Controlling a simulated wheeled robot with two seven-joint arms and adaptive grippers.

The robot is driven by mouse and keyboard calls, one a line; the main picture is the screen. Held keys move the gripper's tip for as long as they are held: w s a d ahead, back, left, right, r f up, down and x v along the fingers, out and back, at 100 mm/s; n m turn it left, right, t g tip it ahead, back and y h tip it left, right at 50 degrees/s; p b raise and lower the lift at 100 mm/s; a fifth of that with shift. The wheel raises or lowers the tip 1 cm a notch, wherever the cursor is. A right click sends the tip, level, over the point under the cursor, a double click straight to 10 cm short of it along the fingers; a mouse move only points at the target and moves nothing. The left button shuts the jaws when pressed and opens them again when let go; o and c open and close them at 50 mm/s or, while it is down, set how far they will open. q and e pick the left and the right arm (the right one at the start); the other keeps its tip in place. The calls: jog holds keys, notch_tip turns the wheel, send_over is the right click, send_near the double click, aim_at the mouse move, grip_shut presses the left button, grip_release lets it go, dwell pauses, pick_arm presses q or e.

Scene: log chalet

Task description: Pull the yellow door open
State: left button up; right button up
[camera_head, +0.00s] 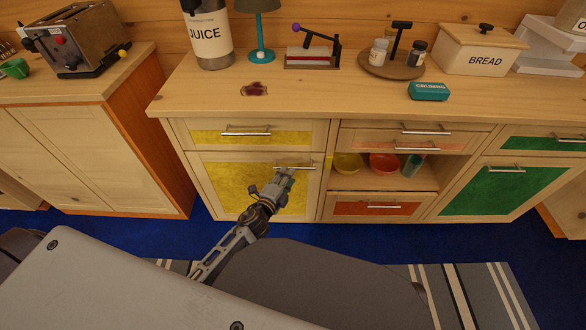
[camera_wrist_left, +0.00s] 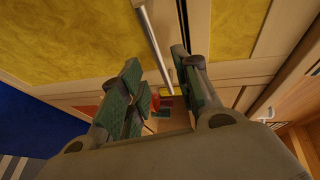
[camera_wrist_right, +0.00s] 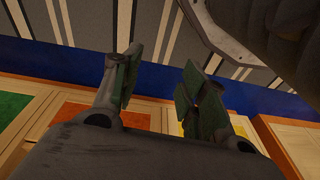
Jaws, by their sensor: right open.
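The yellow door (camera_head: 225,190) is the lower left front of the middle cabinet and looks closed. Its metal bar handle (camera_head: 296,166) is near the top right corner. My left gripper (camera_head: 286,175) is at this handle. In the left wrist view, the handle (camera_wrist_left: 151,38) runs down into the space between the two open fingers (camera_wrist_left: 164,88); I cannot tell whether either finger touches it. The yellow door (camera_wrist_left: 60,45) is also in that view. My right gripper (camera_wrist_right: 160,85) is open and empty in the right wrist view, and out of the head view.
A yellow drawer (camera_head: 205,134) with its own handle is directly above. To the right are an open shelf with bowls (camera_head: 384,163), an orange drawer (camera_head: 375,208) and a green door (camera_head: 510,190). The countertop (camera_head: 330,95) holds several items. A striped rug (camera_head: 460,290) lies on the blue floor.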

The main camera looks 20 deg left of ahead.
pick_arm(q)
jog(key=shift+b+x, duration=0.3)
jog(key=shift+x, duration=2.75)
jog(key=shift+c, duration=0.4)
grip_shut()
